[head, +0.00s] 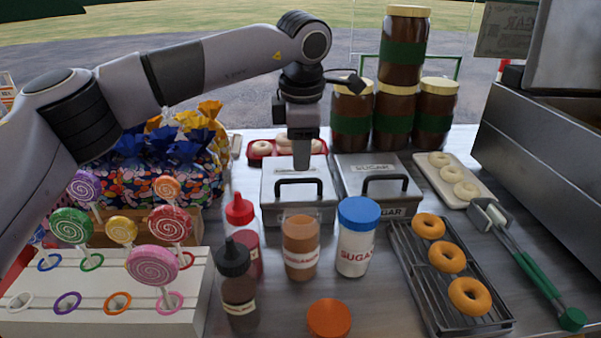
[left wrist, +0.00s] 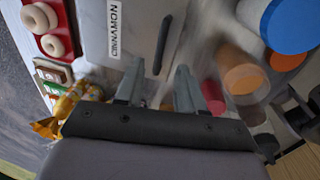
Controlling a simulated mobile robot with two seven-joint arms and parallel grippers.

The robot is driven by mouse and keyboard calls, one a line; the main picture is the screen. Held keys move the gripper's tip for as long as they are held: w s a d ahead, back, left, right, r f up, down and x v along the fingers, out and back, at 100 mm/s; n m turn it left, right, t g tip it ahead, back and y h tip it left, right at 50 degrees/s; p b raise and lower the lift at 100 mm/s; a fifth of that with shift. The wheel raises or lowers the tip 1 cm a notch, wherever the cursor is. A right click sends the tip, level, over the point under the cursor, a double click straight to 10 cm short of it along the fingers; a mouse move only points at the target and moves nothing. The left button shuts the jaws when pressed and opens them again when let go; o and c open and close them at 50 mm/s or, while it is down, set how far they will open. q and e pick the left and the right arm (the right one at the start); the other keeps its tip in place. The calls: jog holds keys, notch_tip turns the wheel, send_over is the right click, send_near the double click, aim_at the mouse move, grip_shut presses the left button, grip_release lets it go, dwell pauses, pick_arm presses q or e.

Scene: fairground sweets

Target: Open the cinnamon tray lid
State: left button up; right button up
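The cinnamon tray is a metal box with a closed grey lid (head: 320,172) and a dark bar handle (head: 299,181), left of the sugar tray (head: 357,170). In the left wrist view its white CINNAMON label (left wrist: 114,28) and dark handle (left wrist: 163,45) show. My left gripper (head: 302,166) points down above the rear part of this lid, just behind the handle. I cannot tell whether the fingers touch the lid. My right gripper is not in view.
A cinnamon shaker (head: 300,245), sugar shaker (head: 357,237) and sauce bottles (head: 238,285) stand in front of the trays. Stacked jars (head: 393,105) stand behind. A doughnut rack (head: 420,275) and tongs (head: 530,263) lie right. A lollipop stand (head: 190,300) is left.

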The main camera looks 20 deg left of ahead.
aim_at(300, 179)
pick_arm(q)
jog(key=shift+w+a+f, duration=0.1)
jog(key=shift+w+f, duration=0.05)
jog(key=shift+f, duration=0.7)
jog(key=shift+w+a+f, duration=0.1)
jog(key=shift+w+f, duration=0.05)
jog(key=shift+f, duration=0.75)
jog(key=shift+w+a+f, duration=0.1)
jog(key=shift+w+f, duration=0.05)
jog(key=shift+f, duration=0.7)
grip_shut()
